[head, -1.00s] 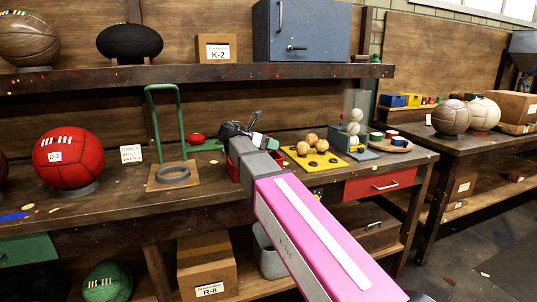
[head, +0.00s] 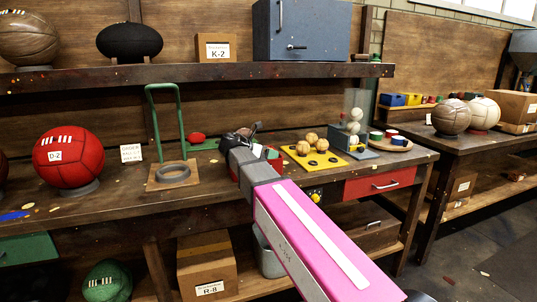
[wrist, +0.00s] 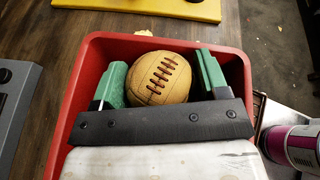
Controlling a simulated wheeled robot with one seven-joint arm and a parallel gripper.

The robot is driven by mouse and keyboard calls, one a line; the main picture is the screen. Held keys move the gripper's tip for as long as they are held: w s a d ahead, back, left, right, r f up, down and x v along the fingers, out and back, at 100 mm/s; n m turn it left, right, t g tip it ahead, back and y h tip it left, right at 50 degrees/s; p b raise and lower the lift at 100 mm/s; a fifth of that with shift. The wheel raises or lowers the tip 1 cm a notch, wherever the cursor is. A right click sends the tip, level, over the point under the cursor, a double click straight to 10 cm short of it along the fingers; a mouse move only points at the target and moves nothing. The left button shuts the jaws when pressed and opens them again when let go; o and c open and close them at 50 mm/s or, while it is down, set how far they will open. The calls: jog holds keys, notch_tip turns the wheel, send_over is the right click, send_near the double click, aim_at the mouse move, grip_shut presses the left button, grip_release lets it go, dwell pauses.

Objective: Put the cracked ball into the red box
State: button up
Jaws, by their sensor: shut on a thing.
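In the wrist view, a tan ball (wrist: 160,78) with dark lacing sits between the two green fingertips of my gripper (wrist: 162,82), which is shut on it. No crack can be made out on the side that shows. Ball and fingers are within the outline of the red box (wrist: 240,75). Whether the ball touches the box floor cannot be told. In the head view, my gripper (head: 243,137) is over the workbench, and my arm hides most of the red box (head: 234,173) and the held ball.
A yellow tray (head: 331,166) with three tan balls (head: 311,137) and dark holes is right of the box. A grey stand (head: 358,150) with white balls is beyond it. A green frame (head: 182,120) on a wooden base stands to the left. A shelf (head: 200,73) runs above.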

jog(key=shift+f, duration=0.2)
jog(key=o, duration=1)
jog(key=shift+c, duration=0.2)
jog(key=shift+r, duration=0.1)
jog(key=shift+a+r, duration=0.15)
jog(key=shift+r, duration=0.5)
jog(key=v, duration=1.1)
jog(key=shift+s+a, duration=0.2)
jog(key=shift+a, duration=0.05)
jog(key=shift+r, duration=0.1)
